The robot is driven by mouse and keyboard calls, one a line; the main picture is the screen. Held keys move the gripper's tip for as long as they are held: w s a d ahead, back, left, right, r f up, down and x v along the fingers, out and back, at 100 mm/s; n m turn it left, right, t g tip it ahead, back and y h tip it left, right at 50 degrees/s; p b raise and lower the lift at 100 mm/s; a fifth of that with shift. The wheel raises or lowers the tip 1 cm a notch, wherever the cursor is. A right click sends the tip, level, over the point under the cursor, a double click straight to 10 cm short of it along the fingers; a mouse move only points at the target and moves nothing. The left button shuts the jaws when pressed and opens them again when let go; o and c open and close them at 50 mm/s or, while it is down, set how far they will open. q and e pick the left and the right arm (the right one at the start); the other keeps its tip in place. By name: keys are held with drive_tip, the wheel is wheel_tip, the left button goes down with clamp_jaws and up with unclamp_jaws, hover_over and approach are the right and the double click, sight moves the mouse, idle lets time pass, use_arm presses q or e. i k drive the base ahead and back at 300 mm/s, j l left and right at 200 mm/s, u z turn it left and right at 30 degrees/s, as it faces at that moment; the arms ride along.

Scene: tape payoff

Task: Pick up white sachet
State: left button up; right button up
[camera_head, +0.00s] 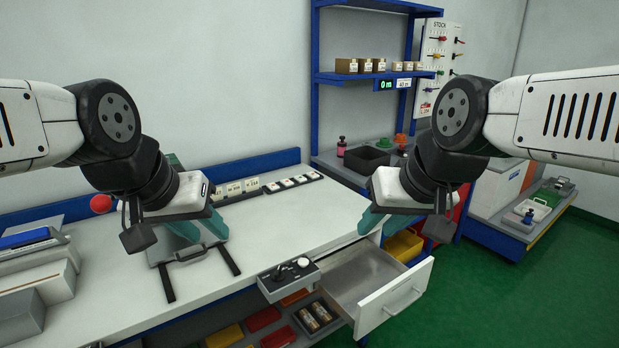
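I cannot make out a white sachet for certain. Small white square pieces (286,183) sit in a dark strip along the back of the white table; they are too small to identify. My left gripper (203,233) has teal fingers that look spread apart, with nothing visible between them. It is above a grey plate-like fixture (186,254) with two black strips on the table. My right gripper (371,222) points down at the table's right edge, near the open drawer. Only one teal finger shows clearly, so its opening is hidden.
The open white drawer (395,300) juts from the table's front and looks empty. A grey control box (289,279) with a knob stands at the front edge. Grey boxes (37,283) stand at the left. A blue shelf (375,77) holds small cartons. The table's middle (300,225) is clear.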

sight(299, 179)
drive_tip(key=l+z, duration=0.15)
drive_tip(key=z, duration=0.25)
drive_tip(key=l+z, duration=0.2)
drive_tip(key=z, duration=0.2)
drive_tip(key=i+l+z, duration=0.3)
drive_tip(key=i+l, duration=0.3)
drive_tip(key=l, duration=0.2)
drive_tip(key=i+l+z, duration=0.35)
drive_tip(key=i+l, duration=0.35)
drive_tip(key=i+u, duration=0.45)
drive_tip(key=i, duration=0.15)
drive_tip(key=i+l+u, duration=0.25)
drive_tip(key=i+u, duration=0.4)
drive_tip(key=u, duration=0.3)
drive_tip(key=i+u, duration=0.2)
drive_tip(key=u, duration=0.2)
drive_tip(key=i+l+u, duration=0.15)
drive_tip(key=u, duration=0.3)
drive_tip(key=i+l+u, duration=0.15)
drive_tip(key=u, duration=0.25)
drive_tip(key=i+l+u, duration=0.1)
drive_tip(key=u, duration=0.35)
drive_tip(key=i+l+u, duration=0.2)
drive_tip(key=u, duration=0.25)
drive_tip(key=i+l+u, duration=0.2)
drive_tip(key=u, duration=0.25)
drive_tip(key=i+l+u, duration=0.15)
drive_tip(key=l+u, duration=0.3)
